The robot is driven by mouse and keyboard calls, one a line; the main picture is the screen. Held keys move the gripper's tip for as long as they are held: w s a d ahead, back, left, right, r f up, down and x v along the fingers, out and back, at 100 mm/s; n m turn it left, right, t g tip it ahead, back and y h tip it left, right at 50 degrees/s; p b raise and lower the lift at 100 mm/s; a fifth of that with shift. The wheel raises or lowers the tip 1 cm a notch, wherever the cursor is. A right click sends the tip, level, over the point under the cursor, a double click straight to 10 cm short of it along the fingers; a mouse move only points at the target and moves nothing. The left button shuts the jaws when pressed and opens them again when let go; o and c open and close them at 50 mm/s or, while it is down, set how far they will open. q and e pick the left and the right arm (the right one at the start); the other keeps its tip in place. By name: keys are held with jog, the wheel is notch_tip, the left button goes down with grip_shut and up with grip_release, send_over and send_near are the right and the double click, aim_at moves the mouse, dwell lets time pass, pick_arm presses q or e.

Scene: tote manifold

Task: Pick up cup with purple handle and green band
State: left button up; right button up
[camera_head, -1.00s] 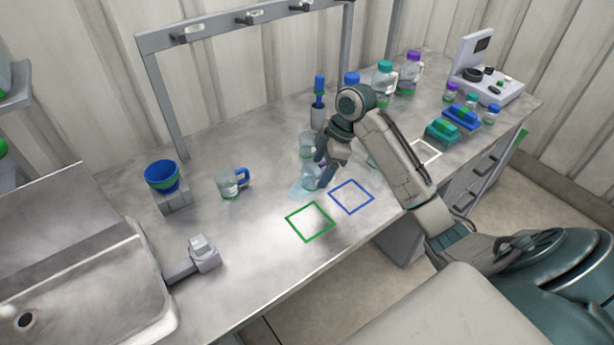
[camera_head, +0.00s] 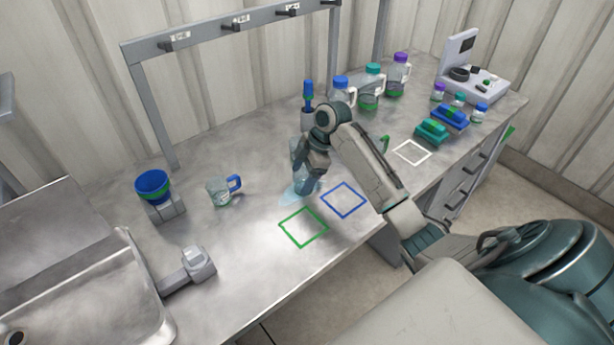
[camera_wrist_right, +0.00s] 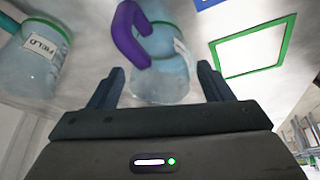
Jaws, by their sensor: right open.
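The cup with the purple handle (camera_wrist_right: 165,75) is a clear vessel in the right wrist view, with a green band partly showing near the top of the picture and a pale label on its side. Its purple handle (camera_wrist_right: 128,35) is on the left. My right gripper (camera_wrist_right: 158,88) is open, with one finger on each side of the cup; I cannot tell whether either touches it. In the head view my right gripper (camera_head: 304,188) is low over the bench and hides most of this cup. My left gripper is not in view.
A clear cup labelled FIELD (camera_wrist_right: 35,60) stands close by on the left in the wrist view. A blue-handled cup (camera_head: 220,190) and a blue bowl (camera_head: 152,184) stand left. Green (camera_head: 303,228) and blue (camera_head: 343,200) squares mark clear bench. Lidded bottles (camera_head: 372,85) stand behind.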

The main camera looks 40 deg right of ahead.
jog(key=shift+w+a+f, duration=0.1)
jog(key=shift+a+f, duration=0.2)
jog(key=shift+f, duration=0.35)
jog(key=c, duration=1)
jog(key=shift+c, duration=0.2)
